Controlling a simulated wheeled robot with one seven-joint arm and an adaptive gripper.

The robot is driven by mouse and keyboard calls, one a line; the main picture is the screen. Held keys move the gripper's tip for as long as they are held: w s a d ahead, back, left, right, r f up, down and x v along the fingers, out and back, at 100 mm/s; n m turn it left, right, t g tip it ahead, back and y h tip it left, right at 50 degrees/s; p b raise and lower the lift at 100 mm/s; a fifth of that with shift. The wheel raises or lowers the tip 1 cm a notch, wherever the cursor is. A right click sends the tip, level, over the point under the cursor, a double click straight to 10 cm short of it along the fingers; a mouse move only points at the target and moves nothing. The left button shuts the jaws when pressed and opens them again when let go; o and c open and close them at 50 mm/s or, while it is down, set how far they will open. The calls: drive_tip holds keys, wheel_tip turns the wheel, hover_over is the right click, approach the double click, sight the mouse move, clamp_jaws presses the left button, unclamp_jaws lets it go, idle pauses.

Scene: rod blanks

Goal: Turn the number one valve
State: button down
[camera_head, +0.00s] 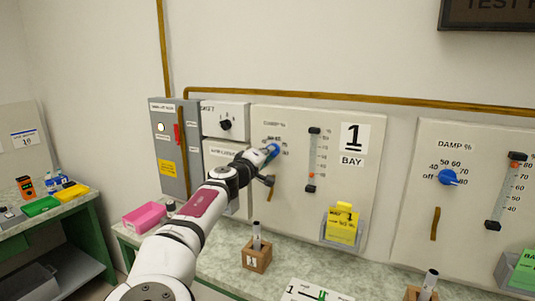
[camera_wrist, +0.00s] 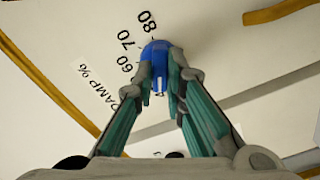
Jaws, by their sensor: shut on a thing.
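The number one valve is a blue knob on the bay 1 panel (camera_head: 360,190), beside a printed DAMP % scale. In the wrist view the blue knob (camera_wrist: 155,48) sits between the two fingers of my gripper (camera_wrist: 161,78), which are shut on it. The figures 60, 70 and 80 show beside it; the rest of the scale is hidden. In the head view only part of the blue knob (camera_head: 273,151) shows past my gripper (camera_head: 264,157), and its pointer setting cannot be read there.
A slider gauge (camera_head: 312,160) stands right of the knob, with a yellow card holder (camera_head: 342,225) below. A second panel at right has another blue knob (camera_head: 447,177). A wooden block with a rod (camera_head: 257,256) and a pink box (camera_head: 148,217) stand on the bench.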

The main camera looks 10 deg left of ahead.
drive_tip(key=shift+a+n+p, duration=0.1)
drive_tip(key=shift+n+p, duration=0.8)
drive_tip(key=shift+n, duration=2.9)
drive_tip(key=c, duration=1.6)
unclamp_jaws()
drive_tip(key=shift+c, duration=0.2)
drive_tip(key=shift+f, duration=0.1)
drive_tip(key=v, duration=1.2)
